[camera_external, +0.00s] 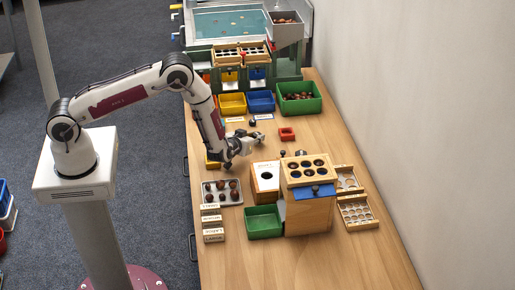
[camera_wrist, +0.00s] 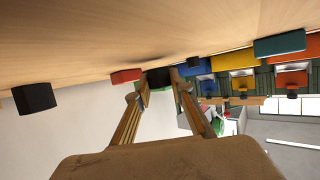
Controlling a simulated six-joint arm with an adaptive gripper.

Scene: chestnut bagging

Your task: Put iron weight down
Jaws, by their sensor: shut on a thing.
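My gripper (camera_external: 258,137) is low over the middle of the table, reaching to the right. In the wrist view its two fingers (camera_wrist: 160,84) are shut on a small dark piece, the iron weight (camera_wrist: 159,77), which sits between the fingertips. The weight is close to the tabletop; I cannot tell whether it touches. In the external view it is too small to make out clearly at the fingertips. A similar dark piece (camera_external: 252,122) stands just behind the gripper, and a black cylinder (camera_wrist: 34,98) shows in the wrist view.
Yellow (camera_external: 232,103), blue (camera_external: 261,101) and green (camera_external: 299,106) bins stand behind. A wooden box with holes (camera_external: 308,171) and a tray of chestnuts (camera_external: 222,182) stand in front. Bare table (camera_external: 330,140) lies to the right.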

